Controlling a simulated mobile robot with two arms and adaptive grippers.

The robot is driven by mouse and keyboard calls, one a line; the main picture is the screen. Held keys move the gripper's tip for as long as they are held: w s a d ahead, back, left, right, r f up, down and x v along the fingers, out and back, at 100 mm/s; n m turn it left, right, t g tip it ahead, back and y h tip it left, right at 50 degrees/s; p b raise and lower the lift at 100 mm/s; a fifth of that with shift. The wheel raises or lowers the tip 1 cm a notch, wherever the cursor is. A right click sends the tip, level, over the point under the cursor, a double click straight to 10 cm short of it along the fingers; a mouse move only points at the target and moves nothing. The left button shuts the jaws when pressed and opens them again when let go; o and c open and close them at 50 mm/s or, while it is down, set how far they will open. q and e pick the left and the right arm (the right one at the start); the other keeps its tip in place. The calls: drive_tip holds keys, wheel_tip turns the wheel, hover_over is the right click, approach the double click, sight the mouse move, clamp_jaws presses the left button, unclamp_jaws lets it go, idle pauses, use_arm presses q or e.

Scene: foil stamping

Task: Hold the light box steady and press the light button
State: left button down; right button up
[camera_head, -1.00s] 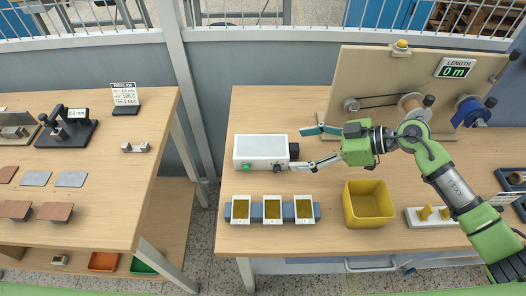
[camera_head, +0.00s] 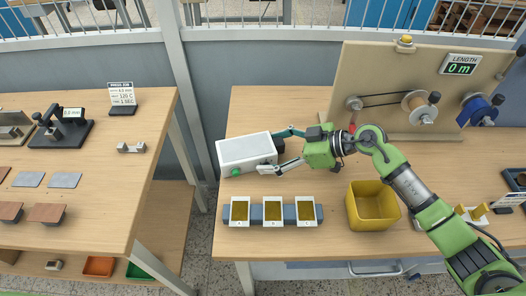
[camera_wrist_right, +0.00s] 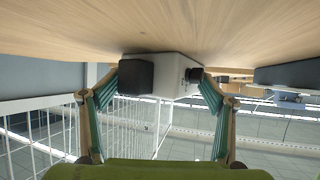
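The light box (camera_head: 247,152) is a white box on the right-hand table, turned at a slant. My left gripper is out of view.
A blue holder with white-framed gold pieces (camera_head: 273,212) lies in front of the box. A yellow bin (camera_head: 372,206) stands to the right. A board with spools (camera_head: 390,95) stands behind my arm. The table between box and holder is clear.

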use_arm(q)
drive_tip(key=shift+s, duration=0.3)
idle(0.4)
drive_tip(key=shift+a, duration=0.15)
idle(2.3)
